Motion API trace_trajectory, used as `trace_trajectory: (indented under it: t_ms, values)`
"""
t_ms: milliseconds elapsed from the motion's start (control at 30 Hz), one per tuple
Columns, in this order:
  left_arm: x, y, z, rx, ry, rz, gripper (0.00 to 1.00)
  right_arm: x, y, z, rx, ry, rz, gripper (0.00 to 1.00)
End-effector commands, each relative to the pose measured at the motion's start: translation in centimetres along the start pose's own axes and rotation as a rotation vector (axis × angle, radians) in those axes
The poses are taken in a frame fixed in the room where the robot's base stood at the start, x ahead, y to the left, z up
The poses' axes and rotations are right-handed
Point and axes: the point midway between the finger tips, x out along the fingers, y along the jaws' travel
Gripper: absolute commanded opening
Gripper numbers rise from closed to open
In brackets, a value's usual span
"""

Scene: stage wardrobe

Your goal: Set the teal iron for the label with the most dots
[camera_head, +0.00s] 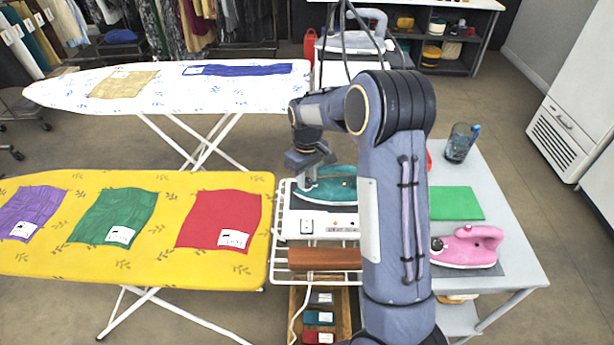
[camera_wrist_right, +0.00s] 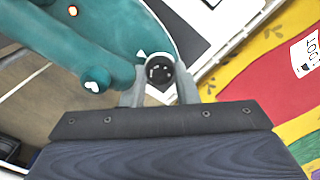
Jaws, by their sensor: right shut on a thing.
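The teal iron (camera_head: 335,185) rests on the white stand beside the yellow board. My right gripper (camera_head: 312,178) is over it. In the right wrist view, the gripper (camera_wrist_right: 160,85) is shut on the iron's black dial (camera_wrist_right: 159,68), with a finger on each side. The dial carries small white marks, and a white triangle (camera_wrist_right: 141,53) is beside it on the iron. A red cloth (camera_head: 219,219), a green cloth (camera_head: 115,215) and a purple cloth (camera_head: 33,211) lie on the yellow board, each with a white label. The label dots are too small to count. My left gripper is out of view.
The yellow ironing board (camera_head: 150,270) lies left of the stand (camera_head: 318,222). A white board (camera_head: 160,103) stands behind it. Right of my arm, a grey table (camera_head: 505,225) bears a pink iron (camera_head: 468,247), a green cloth (camera_head: 455,204) and a cup (camera_head: 459,144).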

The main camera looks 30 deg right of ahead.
Motion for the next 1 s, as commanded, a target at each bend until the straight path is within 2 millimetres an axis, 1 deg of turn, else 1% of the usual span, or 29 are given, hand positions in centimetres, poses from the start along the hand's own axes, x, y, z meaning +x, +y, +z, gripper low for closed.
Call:
trace_trajectory:
  t_ms: [67, 100, 233, 467, 567, 667, 900, 1000]
  values:
    - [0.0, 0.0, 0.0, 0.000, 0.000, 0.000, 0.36, 0.0, 0.0, 0.0, -0.001, 0.001, 0.000, 0.04]
    - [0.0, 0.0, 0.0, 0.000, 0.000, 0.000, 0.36, 0.0, 0.0, 0.0, -0.001, 0.001, 0.000, 0.32]
    - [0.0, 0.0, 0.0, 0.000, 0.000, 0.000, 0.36, 0.0, 0.0, 0.0, -0.001, 0.001, 0.000, 0.49]
    - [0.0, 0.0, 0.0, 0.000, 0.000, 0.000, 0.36, 0.0, 0.0, 0.0, -0.001, 0.000, 0.000, 0.49]
    - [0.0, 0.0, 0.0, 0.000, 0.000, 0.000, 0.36, -0.4, 0.0, 0.0, -0.001, 0.001, 0.000, 0.49]
    - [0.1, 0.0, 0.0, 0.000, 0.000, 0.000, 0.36, -1.5, 0.0, -0.1, -0.002, 0.004, 0.001, 0.49]
    - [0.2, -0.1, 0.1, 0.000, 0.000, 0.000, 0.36, -5.7, 0.0, -0.1, -0.002, 0.004, 0.001, 0.49]
    - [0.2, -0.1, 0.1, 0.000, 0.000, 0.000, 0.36, -6.9, 0.0, -0.1, -0.002, 0.003, 0.001, 0.49]
